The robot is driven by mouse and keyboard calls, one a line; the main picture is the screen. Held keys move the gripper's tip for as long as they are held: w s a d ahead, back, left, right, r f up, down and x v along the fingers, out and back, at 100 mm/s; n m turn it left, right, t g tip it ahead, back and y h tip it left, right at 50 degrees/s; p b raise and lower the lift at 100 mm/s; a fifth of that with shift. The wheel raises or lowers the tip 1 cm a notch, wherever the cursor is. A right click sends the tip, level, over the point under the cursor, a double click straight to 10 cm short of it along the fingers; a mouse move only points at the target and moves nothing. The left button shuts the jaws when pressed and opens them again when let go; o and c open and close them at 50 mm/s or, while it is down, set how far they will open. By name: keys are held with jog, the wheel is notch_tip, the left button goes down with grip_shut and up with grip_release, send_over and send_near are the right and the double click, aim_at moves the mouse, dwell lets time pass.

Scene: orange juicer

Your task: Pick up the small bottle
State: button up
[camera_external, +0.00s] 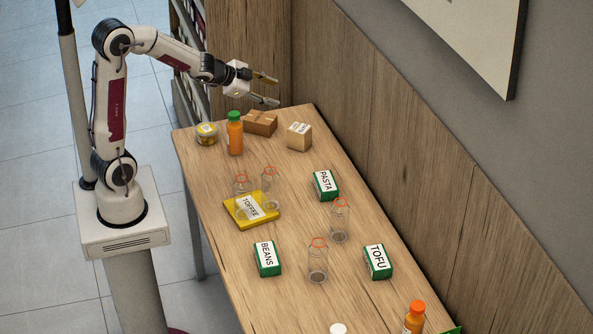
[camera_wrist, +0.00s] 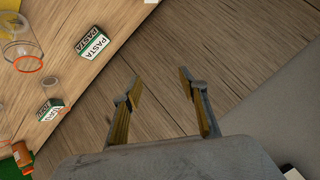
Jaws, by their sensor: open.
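An orange bottle with a green cap (camera_external: 235,136) stands upright at the far end of the table. Another orange bottle, with an orange cap (camera_external: 414,317), stands at the near right, cut by the frame edge; an orange bottle also shows at the lower left of the wrist view (camera_wrist: 22,155). A white cap (camera_external: 338,328) shows at the bottom edge, its body hidden. I cannot tell which is the small bottle. My gripper (camera_external: 273,90) is open and empty, above and beyond the table's far end; its spread fingers show in the wrist view (camera_wrist: 158,77).
Several clear glass containers (camera_external: 318,262) stand mid-table among the toffee (camera_external: 236,213), beans (camera_external: 267,258), pasta (camera_external: 325,185) and tofu (camera_external: 377,261) packs. A wooden wall (camera_external: 400,140) borders the right.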

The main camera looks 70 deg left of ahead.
jog(key=w+f+m+h, duration=0.3)
jog(key=w+f, duration=0.2)
jog(key=f, duration=0.3)
jog(key=m+g+h, duration=0.2)
jog(key=m+h, duration=0.1)
jog(key=h, duration=1.1)
send_near(271, 185)
jog(key=shift+w+a+f, duration=0.55)
jog(key=shift+w, duration=0.25)
jog(key=shift+x, duration=1.3)
jog(key=shift+d+r, duration=0.1)
